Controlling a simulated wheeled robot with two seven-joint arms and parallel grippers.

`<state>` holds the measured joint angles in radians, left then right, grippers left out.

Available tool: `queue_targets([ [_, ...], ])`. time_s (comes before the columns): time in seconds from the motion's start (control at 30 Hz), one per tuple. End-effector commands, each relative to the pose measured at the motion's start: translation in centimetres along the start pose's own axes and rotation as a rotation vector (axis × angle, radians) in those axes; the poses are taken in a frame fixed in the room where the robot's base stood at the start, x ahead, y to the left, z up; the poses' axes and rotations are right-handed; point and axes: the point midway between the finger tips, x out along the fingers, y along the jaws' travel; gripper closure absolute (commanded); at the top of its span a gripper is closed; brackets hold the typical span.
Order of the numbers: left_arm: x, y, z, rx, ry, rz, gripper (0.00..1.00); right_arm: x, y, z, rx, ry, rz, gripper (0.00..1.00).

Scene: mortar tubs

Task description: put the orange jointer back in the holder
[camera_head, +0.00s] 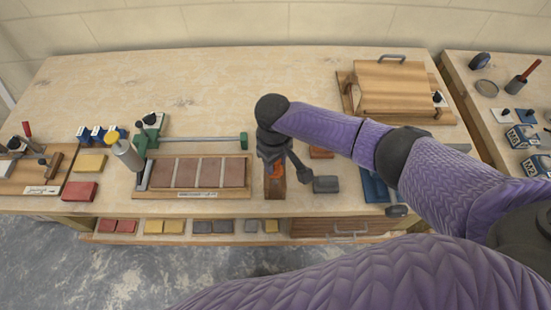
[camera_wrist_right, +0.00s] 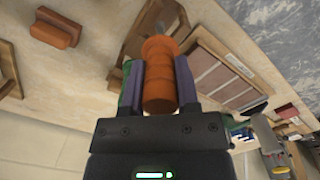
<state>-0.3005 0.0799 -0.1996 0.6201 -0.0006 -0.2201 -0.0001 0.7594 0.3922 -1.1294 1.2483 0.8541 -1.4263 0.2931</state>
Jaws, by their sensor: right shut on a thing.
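My right gripper (camera_head: 272,152) points down at the front middle of the bench, just right of the brick panel. It is shut on the orange jointer, whose ribbed orange handle (camera_wrist_right: 160,78) sits between the two fingers in the right wrist view. In the head view a bit of orange (camera_head: 277,170) shows under the gripper. The wooden holder (camera_head: 275,188) is directly below the gripper, and its brown frame (camera_wrist_right: 134,42) shows beyond the handle in the wrist view. The jointer's far end is hidden, so I cannot tell whether it touches the holder. My left gripper is not in view.
The brick panel (camera_head: 243,173) lies to the left, with a green-ended bar (camera_head: 205,139) behind it. A grey tube with a yellow cap (camera_head: 127,154) stands further left. A wooden case (camera_head: 393,87) is at the back right. The bench's back middle is clear.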

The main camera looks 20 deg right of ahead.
Motion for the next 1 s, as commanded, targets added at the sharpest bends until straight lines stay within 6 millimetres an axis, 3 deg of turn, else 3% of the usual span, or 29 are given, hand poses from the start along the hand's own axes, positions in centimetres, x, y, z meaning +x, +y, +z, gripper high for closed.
queue_targets([
  [0.2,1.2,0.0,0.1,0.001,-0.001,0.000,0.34,1.7,0.0,0.0,0.000,-0.002,0.000,1.00],
  [1.0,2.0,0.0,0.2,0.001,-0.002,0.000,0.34,3.2,0.0,-0.1,0.000,0.000,0.000,1.00],
])
